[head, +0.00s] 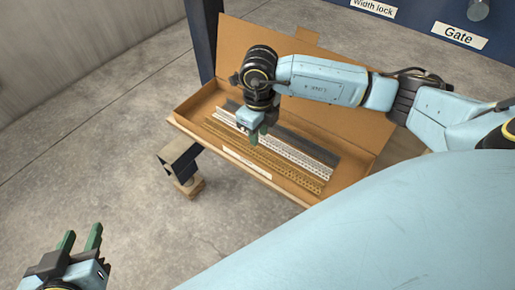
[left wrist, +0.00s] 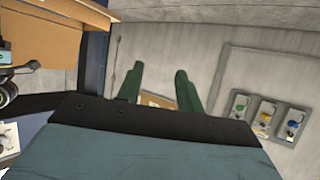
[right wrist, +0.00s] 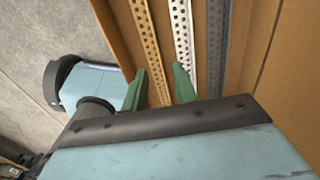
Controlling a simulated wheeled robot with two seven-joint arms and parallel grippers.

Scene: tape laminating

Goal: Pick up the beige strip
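The beige strip (head: 280,167) is a long perforated tan strip in an open cardboard box (head: 184,121). It lies nearest the box's front side, beside a white perforated strip (head: 300,158) and a dark grey strip (head: 310,149). My right gripper (head: 259,138) is over the strips, open and empty. In the right wrist view, the beige strip (right wrist: 148,40) runs up from between the green fingers (right wrist: 160,85), nearer the left finger. The white strip (right wrist: 182,35) is by the right finger. My left gripper (head: 80,238) is open and empty, away from the box at lower left.
A white label (head: 246,162) is on the box's front edge. A dark blue post (head: 204,40) stands behind the box at left. A dark block on a wooden piece (head: 181,165) is below the box's front left. The concrete floor at left is clear.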

